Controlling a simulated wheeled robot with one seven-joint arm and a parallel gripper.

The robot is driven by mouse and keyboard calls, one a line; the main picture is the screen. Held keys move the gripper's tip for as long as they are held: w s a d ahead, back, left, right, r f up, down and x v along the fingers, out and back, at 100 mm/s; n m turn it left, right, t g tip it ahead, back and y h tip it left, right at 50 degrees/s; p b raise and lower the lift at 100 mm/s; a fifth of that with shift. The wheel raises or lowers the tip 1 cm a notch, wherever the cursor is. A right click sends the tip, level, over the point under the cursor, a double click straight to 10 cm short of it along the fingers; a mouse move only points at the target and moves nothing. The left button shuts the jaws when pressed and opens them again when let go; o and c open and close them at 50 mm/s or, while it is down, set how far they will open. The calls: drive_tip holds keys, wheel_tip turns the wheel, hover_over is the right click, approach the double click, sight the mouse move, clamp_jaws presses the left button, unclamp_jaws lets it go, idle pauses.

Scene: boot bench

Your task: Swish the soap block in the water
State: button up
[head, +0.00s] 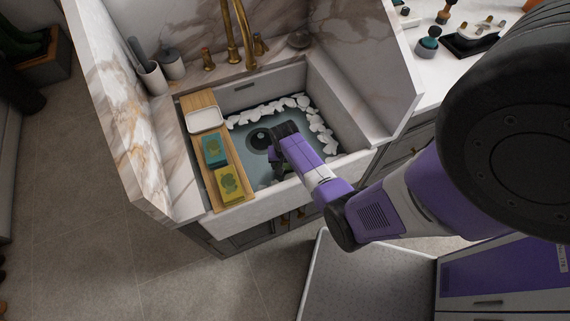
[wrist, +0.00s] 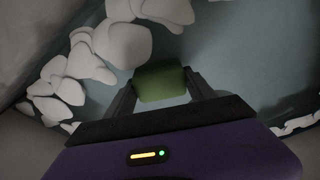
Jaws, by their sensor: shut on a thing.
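My gripper (head: 277,162) reaches down into the sink (head: 340,112) in the head view. In the wrist view its two fingers (wrist: 160,88) are shut on a green soap block (wrist: 160,82), one finger on each side. The block is hidden behind my gripper and arm in the head view. Blue-grey water (head: 291,124) covers the sink floor, and it also shows in the wrist view (wrist: 235,50). I cannot tell how deep the block sits in the water. White foam clumps (head: 318,125) line the back and right of the water; they also show in the wrist view (wrist: 122,45).
A wooden board (head: 241,190) spans the sink's left side, with a white dish (head: 204,119), a teal block (head: 215,151) and a yellow block (head: 229,182) on it. A brass faucet (head: 249,52) stands behind. A dark round drain (head: 259,138) lies near my gripper.

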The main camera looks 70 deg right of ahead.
wheel_tip(320, 180, up, 5)
drive_tip(key=p, duration=0.4)
drive_tip(key=shift+r, duration=1.25)
wheel_tip(320, 180, up, 8)
idle(0.3)
drive_tip(key=shift+w, duration=0.1)
